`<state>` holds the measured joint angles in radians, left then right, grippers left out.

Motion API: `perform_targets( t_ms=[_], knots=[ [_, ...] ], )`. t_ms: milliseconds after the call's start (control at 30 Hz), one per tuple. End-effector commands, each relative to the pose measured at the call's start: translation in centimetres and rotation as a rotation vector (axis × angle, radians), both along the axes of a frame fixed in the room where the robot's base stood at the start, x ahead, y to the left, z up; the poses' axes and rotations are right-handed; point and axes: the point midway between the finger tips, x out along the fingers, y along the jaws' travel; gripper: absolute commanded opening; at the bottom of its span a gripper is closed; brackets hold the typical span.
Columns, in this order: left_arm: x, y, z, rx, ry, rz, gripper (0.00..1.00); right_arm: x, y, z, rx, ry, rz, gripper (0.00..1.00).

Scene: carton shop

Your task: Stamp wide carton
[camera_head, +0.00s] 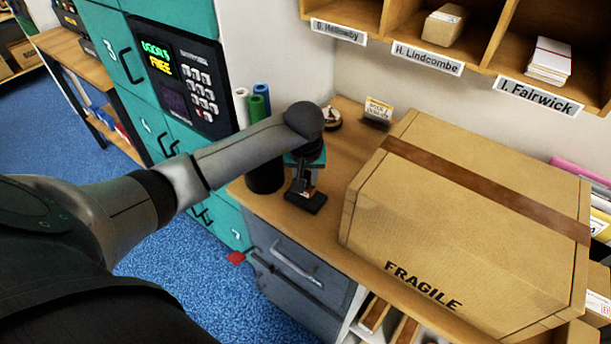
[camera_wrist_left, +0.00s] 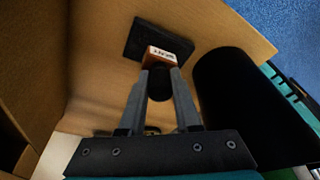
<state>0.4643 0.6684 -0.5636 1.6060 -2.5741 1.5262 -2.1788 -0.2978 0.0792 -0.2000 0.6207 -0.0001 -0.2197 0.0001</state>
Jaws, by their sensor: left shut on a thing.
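The wide carton (camera_head: 440,215) is a large closed brown box on the counter at the right, with a darker tape strip across its top and FRAGILE printed on its near side. My left gripper (camera_head: 303,178) points down over the counter, left of the carton and apart from it. In the left wrist view its fingers (camera_wrist_left: 160,85) are shut on the dark handle of a stamp (camera_wrist_left: 164,56), which has an orange-brown block with a small white label. A flat black pad or base (camera_wrist_left: 145,40) lies directly under the block. I cannot tell whether they touch. My right gripper is not in view.
A black cylinder holding rolled tubes (camera_head: 263,175) stands close left of my left gripper. A small card holder (camera_head: 378,112) and a round item (camera_head: 331,120) sit behind. Labelled pigeonholes (camera_head: 430,55) hang above. Teal lockers (camera_head: 130,70) stand left. The counter (camera_head: 340,150) is narrow.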

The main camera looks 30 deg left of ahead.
Motion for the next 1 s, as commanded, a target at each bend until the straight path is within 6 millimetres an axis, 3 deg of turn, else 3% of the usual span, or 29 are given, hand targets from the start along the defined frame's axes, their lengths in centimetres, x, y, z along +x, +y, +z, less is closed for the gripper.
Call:
perform_targets(
  t_ms=[1000],
  knots=[
    [0.04, -0.02, -0.74, -0.001, 0.0, 0.0, 0.0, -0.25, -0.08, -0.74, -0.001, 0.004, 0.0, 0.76]
  ],
)
